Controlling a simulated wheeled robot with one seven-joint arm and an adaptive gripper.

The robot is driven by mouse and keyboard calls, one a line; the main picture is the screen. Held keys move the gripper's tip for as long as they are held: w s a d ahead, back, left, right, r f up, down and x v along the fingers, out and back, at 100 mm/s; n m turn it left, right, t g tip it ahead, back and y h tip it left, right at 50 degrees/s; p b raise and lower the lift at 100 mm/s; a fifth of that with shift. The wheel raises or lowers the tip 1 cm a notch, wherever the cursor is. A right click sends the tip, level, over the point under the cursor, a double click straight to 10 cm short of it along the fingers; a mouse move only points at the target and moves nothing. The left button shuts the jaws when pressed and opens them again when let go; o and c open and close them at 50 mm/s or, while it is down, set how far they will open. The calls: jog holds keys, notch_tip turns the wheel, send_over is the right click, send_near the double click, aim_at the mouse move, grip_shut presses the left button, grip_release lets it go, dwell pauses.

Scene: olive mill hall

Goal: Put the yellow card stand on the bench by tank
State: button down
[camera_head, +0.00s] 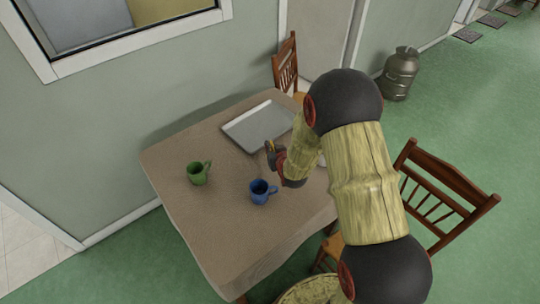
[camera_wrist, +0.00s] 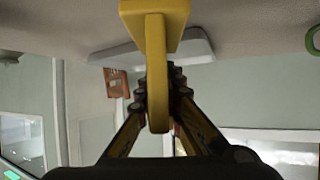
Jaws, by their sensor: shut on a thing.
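The yellow card stand (camera_wrist: 157,60) shows large in the wrist view, with a block-like end at the top of the picture and a narrow upright part below it. My gripper (camera_wrist: 159,92) is shut on that narrow part, with its fingers on either side. In the head view my gripper (camera_head: 274,157) is over the brown table, beside the grey tray and behind the blue mug. The stand cannot be made out clearly there, as my arm hides much of that spot. I cannot tell whether the stand touches the table. No bench by a tank can be identified.
The table (camera_head: 175,155) bears a grey tray (camera_head: 258,127), a green mug (camera_head: 197,174) and a blue mug (camera_head: 259,192). Wooden chairs stand behind (camera_head: 286,66) and at right (camera_head: 450,190). A metal canister (camera_head: 400,75) stands by the wall. Green floor is open at right.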

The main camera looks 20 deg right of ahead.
jog(key=shift+w+d+f+b, duration=0.15)
jog(key=shift+w+f+b, duration=0.15)
jog(key=shift+w+f, duration=0.75)
jog(key=shift+s+f+b, duration=0.2)
jog(key=shift+f+b, duration=0.45)
jog(key=shift+f, duration=0.9)
jog(key=shift+f, duration=0.15)
jog(key=c, duration=2)
grip_release()
jog(key=shift+o, duration=0.2)
